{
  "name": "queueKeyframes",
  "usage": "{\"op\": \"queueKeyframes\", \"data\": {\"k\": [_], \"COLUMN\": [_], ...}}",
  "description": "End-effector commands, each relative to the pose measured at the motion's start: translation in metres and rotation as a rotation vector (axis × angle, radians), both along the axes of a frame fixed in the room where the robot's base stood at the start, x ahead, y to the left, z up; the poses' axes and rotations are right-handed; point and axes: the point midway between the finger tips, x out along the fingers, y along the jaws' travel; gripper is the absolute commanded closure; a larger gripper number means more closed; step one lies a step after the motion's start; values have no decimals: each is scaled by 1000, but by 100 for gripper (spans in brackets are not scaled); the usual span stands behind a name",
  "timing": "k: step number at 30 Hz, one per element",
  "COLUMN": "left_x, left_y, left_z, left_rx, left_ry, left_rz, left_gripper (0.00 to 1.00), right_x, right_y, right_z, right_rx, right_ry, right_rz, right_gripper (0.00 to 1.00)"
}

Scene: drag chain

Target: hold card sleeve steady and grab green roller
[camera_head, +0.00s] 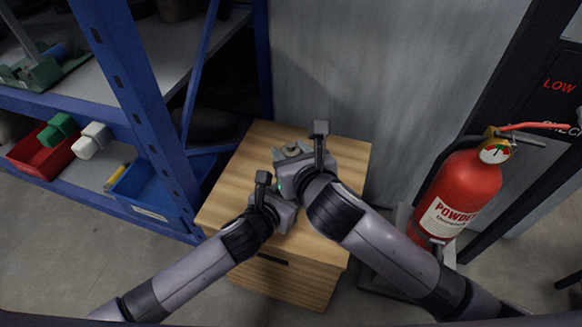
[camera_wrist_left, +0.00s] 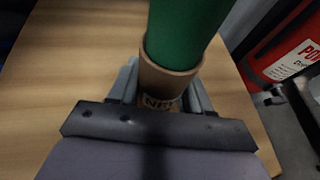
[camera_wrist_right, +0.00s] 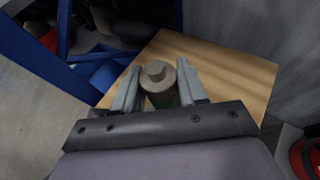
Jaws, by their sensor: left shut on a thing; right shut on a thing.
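In the left wrist view the brown card sleeve (camera_wrist_left: 163,83) stands between the fingers of my left gripper (camera_wrist_left: 162,92), which is shut on it. The green roller (camera_wrist_left: 185,30) rises out of the sleeve there. In the right wrist view my right gripper (camera_wrist_right: 157,88) is shut on the roller, whose pale end with a round knob (camera_wrist_right: 155,73) faces the camera. In the head view my left gripper (camera_head: 284,192) and right gripper (camera_head: 293,152) are close together over the wooden cabinet and mostly hide roller and sleeve.
The wooden cabinet top (camera_head: 245,165) is otherwise bare. A blue shelf rack (camera_head: 130,95) stands at left, with a red bin (camera_head: 35,160) and a blue bin (camera_head: 150,190). A red fire extinguisher (camera_head: 465,190) stands at right. A grey wall panel (camera_head: 370,60) is behind.

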Motion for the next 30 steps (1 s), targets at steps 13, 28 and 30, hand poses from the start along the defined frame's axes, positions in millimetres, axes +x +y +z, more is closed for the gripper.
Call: {"op": "queueKeyframes", "data": {"k": [13,28,30], "left_x": [0,0,-1], "left_y": [0,0,1], "left_z": [0,0,0], "left_rx": [1,1,1], "left_ry": [1,1,1], "left_rz": [1,0,0], "left_gripper": [80,22,22], "right_x": [0,0,0], "right_y": [0,0,0], "right_z": [48,48,48], "right_rx": [1,2,2], "right_ry": [-2,-3,-3], "right_rz": [0,0,0], "right_gripper": [100,100,100]}}
